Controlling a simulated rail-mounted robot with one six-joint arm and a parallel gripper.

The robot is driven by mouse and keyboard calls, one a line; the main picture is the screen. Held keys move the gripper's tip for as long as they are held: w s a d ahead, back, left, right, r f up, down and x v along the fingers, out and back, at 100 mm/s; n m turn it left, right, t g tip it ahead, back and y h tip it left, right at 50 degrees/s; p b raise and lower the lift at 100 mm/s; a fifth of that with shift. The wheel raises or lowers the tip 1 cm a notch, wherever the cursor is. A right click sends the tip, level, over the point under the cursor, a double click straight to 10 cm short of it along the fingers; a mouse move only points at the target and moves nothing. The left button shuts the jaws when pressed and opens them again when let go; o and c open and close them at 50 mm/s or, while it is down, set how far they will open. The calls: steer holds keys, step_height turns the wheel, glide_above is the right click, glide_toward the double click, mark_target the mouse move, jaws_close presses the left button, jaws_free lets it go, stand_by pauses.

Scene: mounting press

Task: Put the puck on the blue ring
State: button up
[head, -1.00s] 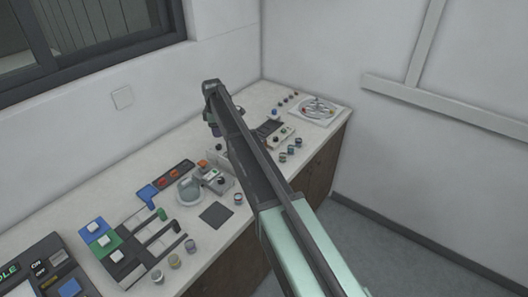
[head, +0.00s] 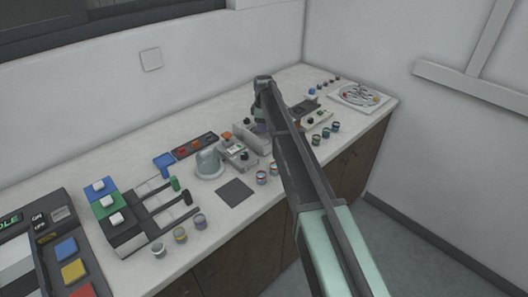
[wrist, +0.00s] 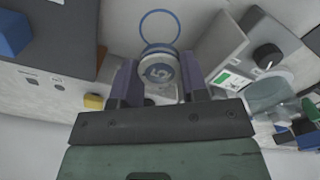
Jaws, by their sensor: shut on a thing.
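In the wrist view, my gripper (wrist: 158,82) is shut on the puck (wrist: 158,68), a pale disc with a blue mark on its face. One dark purple finger is on each side of it. The blue ring (wrist: 160,11) is a thin outline on the pale surface, just beyond the puck in the wrist view. The puck's edge looks close to or overlapping the ring's near side; I cannot tell the height between them. In the head view, my gripper (head: 262,127) is over the back of the bench, and the arm hides the ring and the puck.
A grey box with a black knob (wrist: 267,56) stands right of the gripper in the wrist view. A dark block (wrist: 55,40) is at left. In the head view, a clear dome (head: 209,163), lever unit (head: 150,215) and several small cups (head: 180,236) stand on the bench.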

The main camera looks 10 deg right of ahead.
steer(key=shift+f+b, duration=2.25)
steer(key=shift+f, duration=0.7)
steer(key=o, duration=0.9)
steer(key=shift+r, duration=0.1)
step_height(320, 180, up, 13)
steer(key=p, duration=1.3)
steer(key=shift+f, duration=0.25)
steer(key=s+m, duration=1.3)
steer(key=s, duration=2.8)
steer(key=shift+s, duration=0.4)
